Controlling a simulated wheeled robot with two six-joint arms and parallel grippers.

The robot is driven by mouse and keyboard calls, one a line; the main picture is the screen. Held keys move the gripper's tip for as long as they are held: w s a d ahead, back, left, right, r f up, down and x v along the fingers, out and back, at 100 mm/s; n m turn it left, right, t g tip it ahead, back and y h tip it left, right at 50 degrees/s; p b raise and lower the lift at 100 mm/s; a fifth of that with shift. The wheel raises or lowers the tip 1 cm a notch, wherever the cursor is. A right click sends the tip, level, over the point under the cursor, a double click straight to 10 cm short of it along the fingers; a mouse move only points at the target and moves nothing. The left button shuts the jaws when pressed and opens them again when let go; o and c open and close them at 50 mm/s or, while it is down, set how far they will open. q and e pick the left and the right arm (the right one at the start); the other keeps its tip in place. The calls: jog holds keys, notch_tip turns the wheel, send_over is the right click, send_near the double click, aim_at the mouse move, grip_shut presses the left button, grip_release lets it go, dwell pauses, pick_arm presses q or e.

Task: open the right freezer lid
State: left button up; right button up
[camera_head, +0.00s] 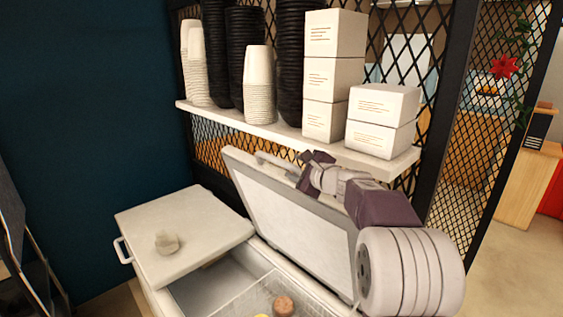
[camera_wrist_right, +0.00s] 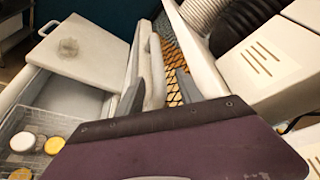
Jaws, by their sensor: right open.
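The right freezer lid (camera_head: 300,205) stands raised and tilted back below the shelf, its pale inner face toward me. Its handle (camera_head: 272,161) is at the upper edge. My right gripper (camera_head: 306,160) is at that upper edge, next to the handle. In the right wrist view, its open fingers (camera_wrist_right: 158,92) lie on either side of the pale handle (camera_wrist_right: 155,65); contact is unclear. The freezer's open bay (camera_head: 225,280) shows below the lid. My left gripper is not in view.
The left lid (camera_head: 190,225) is shut, with a small pale lump (camera_head: 166,242) on it. A wire basket (camera_head: 265,298) with round tubs sits in the bay. The shelf (camera_head: 285,136) above carries cups and white boxes (camera_head: 333,80), close to my right arm.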

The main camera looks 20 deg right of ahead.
aim_at(281, 164)
jog(key=w, duration=0.1)
jog(key=w+a+p, duration=0.1)
jog(key=w, duration=0.1)
jog(key=w+p, duration=0.1)
jog(key=w, duration=0.1)
jog(key=shift+w+a+f, duration=0.1)
jog(key=shift+a+f, duration=0.05)
jog(key=shift+f, duration=0.15)
jog(key=x, duration=0.1)
jog(key=p+x, duration=0.1)
jog(key=x, duration=0.1)
jog(key=shift+w+d+f+p, duration=0.3)
jog(key=shift+w+d+f, duration=0.05)
jog(key=shift+f, duration=0.05)
jog(key=shift+s+a, duration=0.1)
jog(key=shift+a, duration=0.05)
jog(key=shift+a+r, duration=0.1)
jog(key=c, duration=0.3)
grip_shut()
